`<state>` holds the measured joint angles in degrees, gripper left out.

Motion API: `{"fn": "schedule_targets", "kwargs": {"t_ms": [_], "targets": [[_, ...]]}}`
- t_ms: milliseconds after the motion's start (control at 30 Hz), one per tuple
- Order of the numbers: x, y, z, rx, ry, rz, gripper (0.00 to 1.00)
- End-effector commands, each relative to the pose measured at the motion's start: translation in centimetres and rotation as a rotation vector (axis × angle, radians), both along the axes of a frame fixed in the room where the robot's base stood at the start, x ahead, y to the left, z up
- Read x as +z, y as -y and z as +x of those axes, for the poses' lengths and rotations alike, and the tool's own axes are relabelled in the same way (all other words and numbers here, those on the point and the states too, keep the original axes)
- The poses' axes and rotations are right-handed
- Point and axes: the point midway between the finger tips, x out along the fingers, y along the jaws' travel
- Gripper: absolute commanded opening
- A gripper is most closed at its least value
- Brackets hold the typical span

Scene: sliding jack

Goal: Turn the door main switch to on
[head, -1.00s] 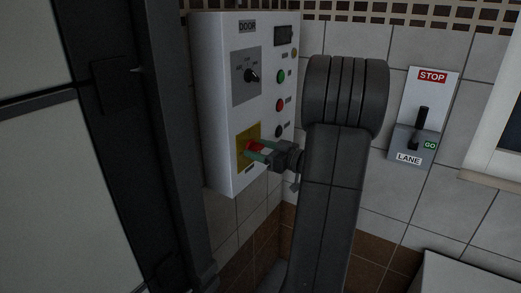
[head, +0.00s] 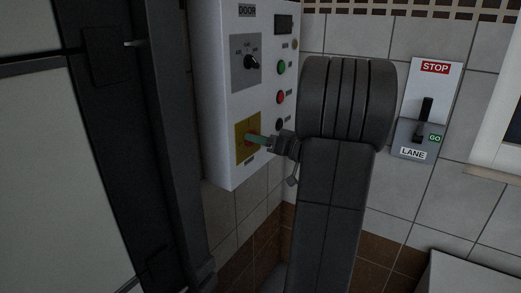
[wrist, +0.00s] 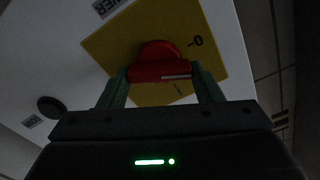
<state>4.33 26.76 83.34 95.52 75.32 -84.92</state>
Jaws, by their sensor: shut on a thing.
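The door main switch is a red rotary handle on a yellow plate (head: 242,151), low on the white DOOR box (head: 213,85). In the wrist view the red handle (wrist: 160,66) lies between my two green fingers, which press on its ends. My gripper (head: 256,139) is shut on it, and its fingers hide most of the handle in the head view. In the wrist view the yellow plate (wrist: 112,45) looks tilted, with a 0 mark (wrist: 195,41) at upper right and a small stroke mark near the handle. A pale line shows on the handle.
Above the switch, the box has a black selector knob (head: 251,62), a green button (head: 282,67) and a red button (head: 280,97). A STOP/GO lane lever box (head: 416,128) hangs on the tiled wall to the right. A dark door frame (head: 165,130) stands left.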

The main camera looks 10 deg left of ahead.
Motion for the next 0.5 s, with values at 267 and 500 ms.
{"fn": "schedule_targets", "kwargs": {"t_ms": [267, 500], "targets": [[-0.31, 0.05, 0.11, 0.000, -0.246, 0.090, 0.36], [-0.21, 0.07, 0.20, 0.000, -0.461, 0.168, 0.36]]}}
